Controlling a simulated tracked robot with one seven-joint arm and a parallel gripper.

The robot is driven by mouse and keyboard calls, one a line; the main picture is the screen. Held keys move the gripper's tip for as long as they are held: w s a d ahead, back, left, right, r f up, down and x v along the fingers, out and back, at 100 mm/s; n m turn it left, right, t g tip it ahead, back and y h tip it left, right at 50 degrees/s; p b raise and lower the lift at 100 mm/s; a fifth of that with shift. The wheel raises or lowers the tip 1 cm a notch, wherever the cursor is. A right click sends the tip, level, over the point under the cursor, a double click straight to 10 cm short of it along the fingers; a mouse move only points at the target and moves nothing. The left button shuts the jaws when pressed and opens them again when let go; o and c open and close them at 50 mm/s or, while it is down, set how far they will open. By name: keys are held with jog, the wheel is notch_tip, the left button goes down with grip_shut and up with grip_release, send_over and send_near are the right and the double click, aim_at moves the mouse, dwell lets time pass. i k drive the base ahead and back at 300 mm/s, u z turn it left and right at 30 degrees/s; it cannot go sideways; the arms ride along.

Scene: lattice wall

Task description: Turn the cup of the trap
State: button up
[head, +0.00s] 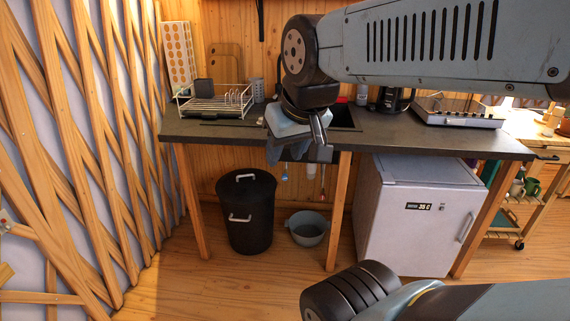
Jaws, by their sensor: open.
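My gripper (318,132) hangs in front of the sink at the counter's front edge, seen from behind my wrist. Its fingers are small here, partly covered by my own arm, and hold nothing that I can make out. Below the counter, just under the gripper, a small pale part (312,170) shows beneath the sink, apart from the gripper; it may be the trap, but its cup cannot be made out clearly. The dark sink basin (343,117) is mostly hidden behind my arm.
The dark counter (420,138) stands on wooden legs (339,210). Beneath it are a black lidded bin (248,215), a grey basin (307,229) and a white fridge (415,215). A dish rack (213,103) stands on top. A lattice wall (85,130) closes the left; floor in front is clear.

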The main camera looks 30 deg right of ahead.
aim_at(310, 176)
jog(key=z, duration=0.05)
jog(key=i, duration=0.85)
